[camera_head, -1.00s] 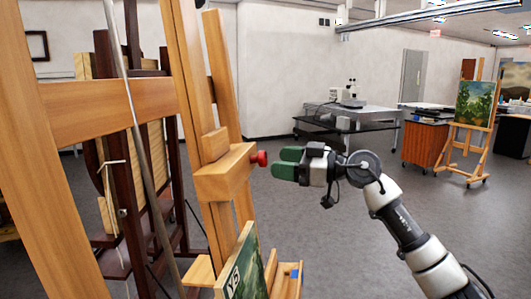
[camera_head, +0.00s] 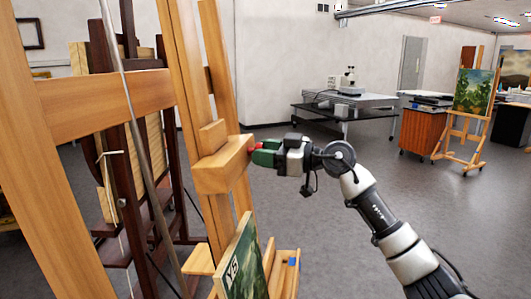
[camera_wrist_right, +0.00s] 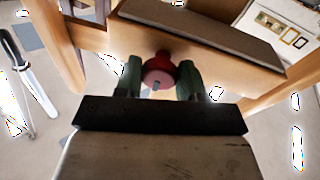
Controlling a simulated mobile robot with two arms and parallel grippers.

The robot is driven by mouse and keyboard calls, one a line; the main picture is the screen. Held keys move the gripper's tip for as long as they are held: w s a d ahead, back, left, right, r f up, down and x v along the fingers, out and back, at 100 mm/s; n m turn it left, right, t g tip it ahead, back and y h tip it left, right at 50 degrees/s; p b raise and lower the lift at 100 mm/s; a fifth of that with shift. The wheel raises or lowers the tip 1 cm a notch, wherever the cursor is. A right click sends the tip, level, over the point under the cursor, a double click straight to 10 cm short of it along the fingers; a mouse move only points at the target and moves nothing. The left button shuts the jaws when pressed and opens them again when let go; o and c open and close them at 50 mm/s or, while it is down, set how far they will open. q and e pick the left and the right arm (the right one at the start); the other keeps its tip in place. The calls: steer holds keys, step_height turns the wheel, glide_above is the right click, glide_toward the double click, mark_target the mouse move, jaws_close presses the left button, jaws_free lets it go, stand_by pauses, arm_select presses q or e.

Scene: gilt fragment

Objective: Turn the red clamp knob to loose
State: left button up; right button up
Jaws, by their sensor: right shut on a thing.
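The red clamp knob (camera_head: 257,147) sits on the right side of the wooden easel's clamp block (camera_head: 222,166). My right gripper (camera_head: 262,153) is at the knob, with its green fingers on either side of it and hiding most of it in the head view. In the right wrist view the red knob (camera_wrist_right: 160,72) shows its round face with a small dark mark, between the two green fingers of the right gripper (camera_wrist_right: 160,80). The right gripper is shut on the knob. My left gripper is not in view.
A small painting (camera_head: 243,262) stands on the easel's lower ledge (camera_head: 285,272), below my right arm. A dark easel (camera_head: 150,200) stands behind at left. A table with a microscope (camera_head: 345,100) is farther back.

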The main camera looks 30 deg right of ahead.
steer(key=shift+n, duration=0.4)
steer(key=shift+w+r+m+g+b, duration=0.15)
steer(key=shift+m+g+b, duration=0.6)
steer(key=shift+m, duration=5)
steer(key=shift+s+r+m+g+b, duration=0.15)
steer(key=shift+m+g+b, duration=0.65)
steer(key=shift+m, duration=4.9)
steer(key=shift+w+r+m+g+b, duration=0.15)
steer(key=shift+m+g+b, duration=0.6)
steer(key=shift+m, duration=5)
steer(key=shift+g+p, duration=0.3)
steer(key=shift+p, duration=0.05)
steer(key=shift+d, duration=0.1)
steer(key=o, duration=0.9)
